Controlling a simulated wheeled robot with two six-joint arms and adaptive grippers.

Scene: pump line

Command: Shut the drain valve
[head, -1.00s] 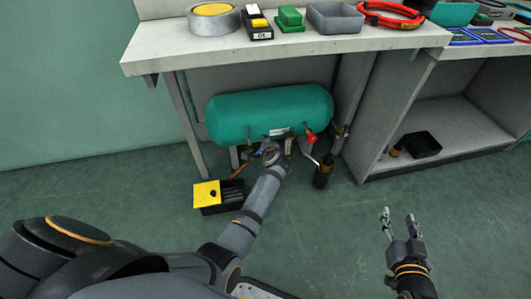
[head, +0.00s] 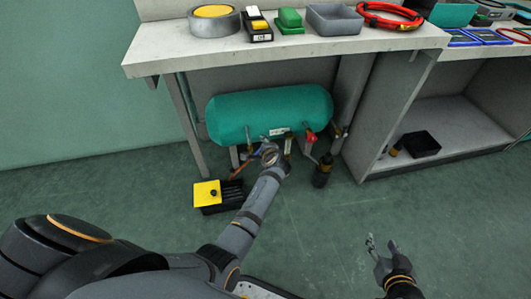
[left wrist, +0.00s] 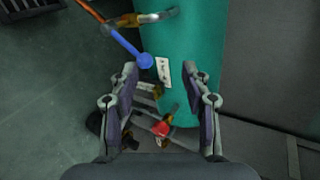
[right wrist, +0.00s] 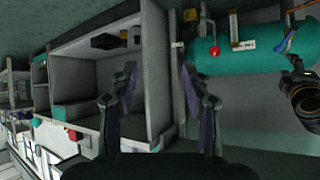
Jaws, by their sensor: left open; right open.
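A teal tank (head: 270,112) lies under the bench with pipes and valves along its lower front. In the left wrist view, a blue lever (left wrist: 126,45) with a round end slants beside a brass fitting (left wrist: 152,17). A red handle (left wrist: 160,128) shows lower down, and also in the head view (head: 311,138). I cannot tell from markings which is the drain valve. My left gripper (left wrist: 160,75) is open in front of the tank, its fingers on either side of the white label (left wrist: 163,71), the blue lever's end between them. My right gripper (head: 381,243) is open and empty, low at the right.
A black tray with a yellow plate (head: 207,193) sits on the floor left of the valves. A dark bottle-like object (head: 323,171) stands to the right. The grey cabinet (head: 448,125) is at the right. The bench top (head: 160,58) overhangs the tank. Open floor lies in front.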

